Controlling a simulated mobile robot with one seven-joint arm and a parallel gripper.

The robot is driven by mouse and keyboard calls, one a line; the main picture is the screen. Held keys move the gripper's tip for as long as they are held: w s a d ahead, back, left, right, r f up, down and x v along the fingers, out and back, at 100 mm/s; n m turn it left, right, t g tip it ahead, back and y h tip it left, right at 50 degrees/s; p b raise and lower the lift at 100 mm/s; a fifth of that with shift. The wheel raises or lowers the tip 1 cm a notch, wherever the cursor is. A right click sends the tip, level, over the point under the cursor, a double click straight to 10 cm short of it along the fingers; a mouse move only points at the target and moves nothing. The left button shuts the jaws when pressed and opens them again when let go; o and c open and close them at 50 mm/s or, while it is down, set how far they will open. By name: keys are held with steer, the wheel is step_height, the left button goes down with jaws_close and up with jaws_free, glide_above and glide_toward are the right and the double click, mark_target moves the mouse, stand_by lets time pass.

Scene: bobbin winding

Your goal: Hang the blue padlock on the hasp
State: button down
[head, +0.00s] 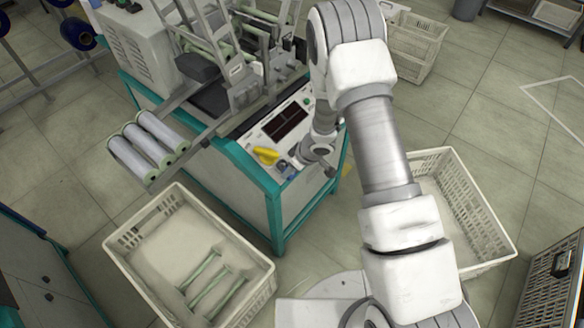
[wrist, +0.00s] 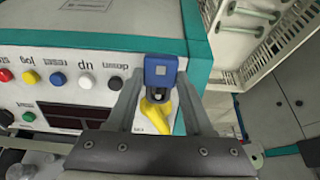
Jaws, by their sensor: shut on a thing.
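The blue padlock (wrist: 161,70) is between the fingertips of my gripper (wrist: 162,84), which is shut on its body. The padlock's grey shackle points toward the yellow hasp (wrist: 155,115) on the machine's front panel. The shackle and hasp overlap in the wrist view, and I cannot tell whether the shackle goes through or around the hasp. In the head view the yellow hasp (head: 266,155) shows at the panel's lower edge, with the padlock (head: 284,166) small beside it, partly hidden by my gripper.
The winding machine's panel has several coloured buttons (wrist: 58,79) and a dark display (head: 286,122). A teal frame edge (head: 277,215) borders the machine. A cream crate (head: 125,255) with several green bobbins stands in front, and another crate (head: 480,205) stands at right.

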steer(key=shift+s+d+f, duration=0.3)
steer(key=shift+d, duration=0.1)
stand_by(0.8)
steer(key=shift+c, duration=1.1)
jaws_free()
steer(key=shift+a, duration=0.1)
steer(key=p+v, duration=0.6)
steer(key=v, duration=1.1)
steer(key=shift+r, duration=0.25)
